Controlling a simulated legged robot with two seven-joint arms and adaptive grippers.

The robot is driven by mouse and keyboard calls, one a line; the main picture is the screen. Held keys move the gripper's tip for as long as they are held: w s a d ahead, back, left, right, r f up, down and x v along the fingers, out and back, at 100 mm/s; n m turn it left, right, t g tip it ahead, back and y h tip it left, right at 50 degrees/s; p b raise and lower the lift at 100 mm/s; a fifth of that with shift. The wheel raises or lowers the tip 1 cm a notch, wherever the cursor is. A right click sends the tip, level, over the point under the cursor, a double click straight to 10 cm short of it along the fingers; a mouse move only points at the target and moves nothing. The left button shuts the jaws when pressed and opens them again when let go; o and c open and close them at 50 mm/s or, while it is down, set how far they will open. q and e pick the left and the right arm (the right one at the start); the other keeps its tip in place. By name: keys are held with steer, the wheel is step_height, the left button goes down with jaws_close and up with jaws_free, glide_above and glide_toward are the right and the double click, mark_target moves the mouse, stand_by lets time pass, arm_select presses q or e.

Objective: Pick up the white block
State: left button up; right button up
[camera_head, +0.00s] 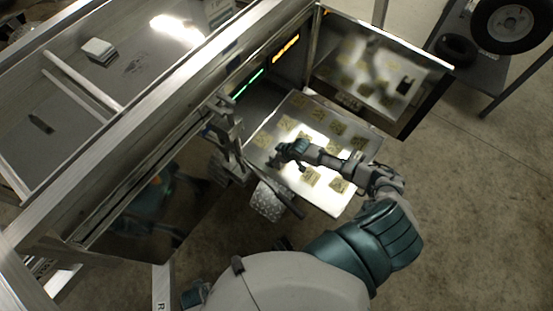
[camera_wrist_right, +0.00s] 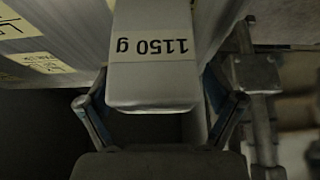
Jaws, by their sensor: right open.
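A white block (camera_wrist_right: 152,55) with a pale label reading "1150 g" upside down fills the upper middle of the right wrist view. It lies between the two fingers of my right gripper (camera_wrist_right: 158,92), which is open. I cannot tell whether either finger touches it. In the head view my right gripper (camera_head: 283,155) reaches from the right over a bright metal tray (camera_head: 346,203). I cannot make out the labelled block there. Another whitish block (camera_head: 97,51) lies far off on the trailer bed at upper left. My left gripper is not in view.
Several yellow labels (camera_head: 338,129) mark the tray. An open compartment door (camera_head: 385,75) stands beyond it. A grey metal fixture (camera_head: 228,125) rises close to the gripper's left, and also shows in the wrist view (camera_wrist_right: 262,95). The floor (camera_head: 470,210) at right is clear.

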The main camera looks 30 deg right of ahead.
steer(key=shift+w+d+f, duration=0.15)
steer(key=shift+w+f, duration=0.05)
steer(key=shift+f, duration=0.2)
steer(key=shift+d, duration=0.3)
steer(key=shift+a+r, duration=0.15)
steer(key=shift+a, duration=0.35)
steer(key=c, duration=1.7)
steer(key=shift+r, duration=0.1)
jaws_close()
steer(key=shift+d, duration=0.15)
steer(key=shift+d, duration=0.1)
